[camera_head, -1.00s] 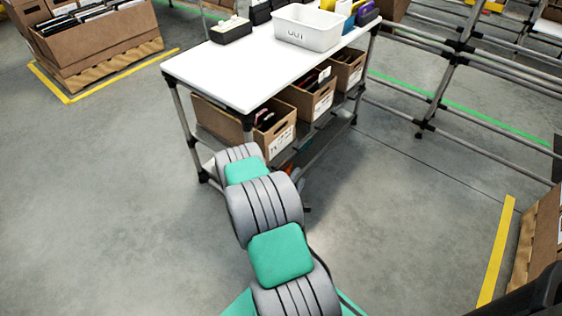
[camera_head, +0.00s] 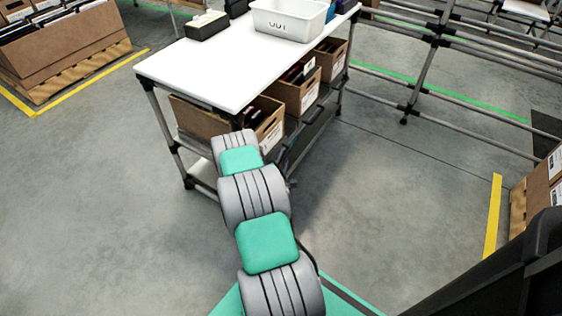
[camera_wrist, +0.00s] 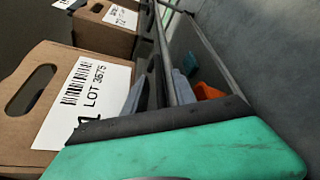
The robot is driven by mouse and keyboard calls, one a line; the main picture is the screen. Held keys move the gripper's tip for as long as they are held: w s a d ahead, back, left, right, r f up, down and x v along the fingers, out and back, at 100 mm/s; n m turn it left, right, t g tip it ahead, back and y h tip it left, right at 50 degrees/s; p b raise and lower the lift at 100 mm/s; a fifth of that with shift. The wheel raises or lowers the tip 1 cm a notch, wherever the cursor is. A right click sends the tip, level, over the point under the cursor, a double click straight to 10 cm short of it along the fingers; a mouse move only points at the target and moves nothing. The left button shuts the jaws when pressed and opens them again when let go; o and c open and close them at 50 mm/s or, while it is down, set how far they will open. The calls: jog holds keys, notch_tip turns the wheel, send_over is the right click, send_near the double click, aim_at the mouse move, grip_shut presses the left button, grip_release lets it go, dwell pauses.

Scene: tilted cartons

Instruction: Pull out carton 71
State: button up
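Cardboard cartons stand in a row on the shelf under the white table in the head view: a near one (camera_head: 272,133), a middle one (camera_head: 310,95) and a far one (camera_head: 338,65). In the wrist view the nearest carton (camera_wrist: 25,125) has a hand hole and a white label reading LOT 3675. Its large number is mostly covered by my green gripper body, and only a "1" shows. My gripper (camera_wrist: 160,92) is beside the label's right end, its two grey fingers apart with no carton between them. In the head view my arm hides most of the gripper.
The white table (camera_head: 215,75) carries a white bin (camera_head: 288,22) and a black tray (camera_head: 206,25). The shelf rail (camera_wrist: 170,60) runs close to my gripper. A metal frame (camera_head: 425,75) stands right. Grey floor is open to the left and right of the table.

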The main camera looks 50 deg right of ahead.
jog(key=shift+c, duration=0.5)
grip_shut()
dwell(0.9)
